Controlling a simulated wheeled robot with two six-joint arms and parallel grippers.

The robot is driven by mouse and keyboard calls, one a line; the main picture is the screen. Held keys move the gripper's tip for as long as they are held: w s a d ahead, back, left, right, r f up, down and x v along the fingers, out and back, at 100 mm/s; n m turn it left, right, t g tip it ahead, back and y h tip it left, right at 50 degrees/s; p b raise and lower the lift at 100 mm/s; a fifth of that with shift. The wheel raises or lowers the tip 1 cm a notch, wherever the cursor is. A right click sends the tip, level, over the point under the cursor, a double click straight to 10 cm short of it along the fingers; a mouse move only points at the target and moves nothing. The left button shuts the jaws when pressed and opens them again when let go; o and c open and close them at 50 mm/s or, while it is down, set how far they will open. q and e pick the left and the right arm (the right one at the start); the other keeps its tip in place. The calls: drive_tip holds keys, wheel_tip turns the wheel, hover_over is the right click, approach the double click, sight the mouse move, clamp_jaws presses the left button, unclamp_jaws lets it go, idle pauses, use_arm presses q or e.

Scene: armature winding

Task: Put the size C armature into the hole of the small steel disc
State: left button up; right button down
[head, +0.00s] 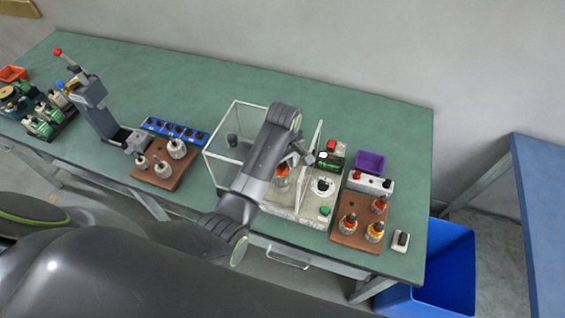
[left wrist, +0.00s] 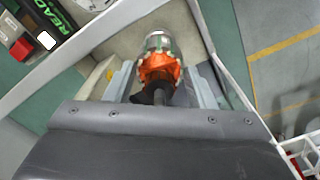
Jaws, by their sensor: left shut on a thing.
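My left gripper (head: 294,160) is shut on an armature (head: 282,178) with orange windings and a steel-coloured end. The left wrist view shows the same armature (left wrist: 160,68) between the two grey fingers, its dark shaft toward the palm. It is over the pale machine base (head: 298,210), beside the clear panels; I cannot tell whether it touches anything below. A round pale disc-like fixture (head: 322,186) with a dark centre is to its right on that base; I cannot tell if this is the small steel disc. My right gripper is out of view.
A brown block (head: 348,240) with several orange-wound armatures stands right of the machine, near a purple bin (head: 370,162). A clear-walled box (head: 222,165) is on the left. A green display (head: 331,160) is behind. A press (head: 95,105) stands farther left.

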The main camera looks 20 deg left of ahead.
use_arm(q)
drive_tip(key=shift+f, duration=0.3)
idle(0.4)
drive_tip(key=o, duration=1.5)
drive_tip(key=shift+c, duration=0.2)
drive_tip(key=shift+s+f, duration=0.1)
drive_tip(key=shift+r+p, duration=0.65)
drive_tip(key=shift+r, duration=1.7)
